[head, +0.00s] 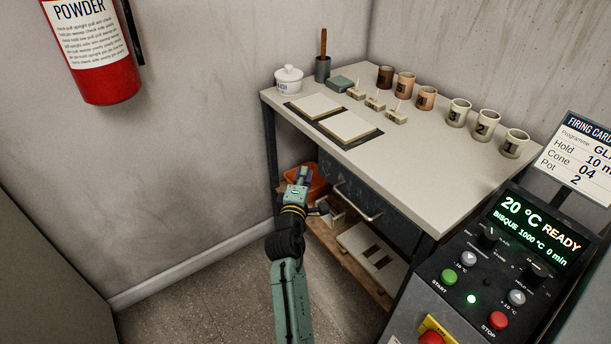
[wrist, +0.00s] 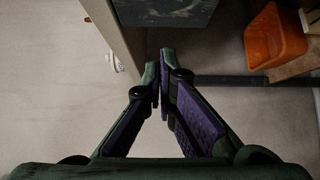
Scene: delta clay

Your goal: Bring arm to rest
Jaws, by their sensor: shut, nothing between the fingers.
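My arm reaches up from the bottom middle of the head view. My gripper (head: 302,176) is in front of the left end of the work table (head: 440,190), lower in the picture than the tabletop. In the wrist view my gripper (wrist: 162,62) has its fingertips together with nothing between them. The green and purple fingers show clearly there. A grey table leg and a dark drawer side are close beyond the fingertips in the wrist view.
An orange bin (head: 319,183) and boards lie on the lower shelf; the bin also shows in the wrist view (wrist: 274,42). Pots, tiles and a lidded white jar (head: 289,79) stand on the tabletop. A control panel (head: 480,270) is at lower right. Floor left of the arm is clear.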

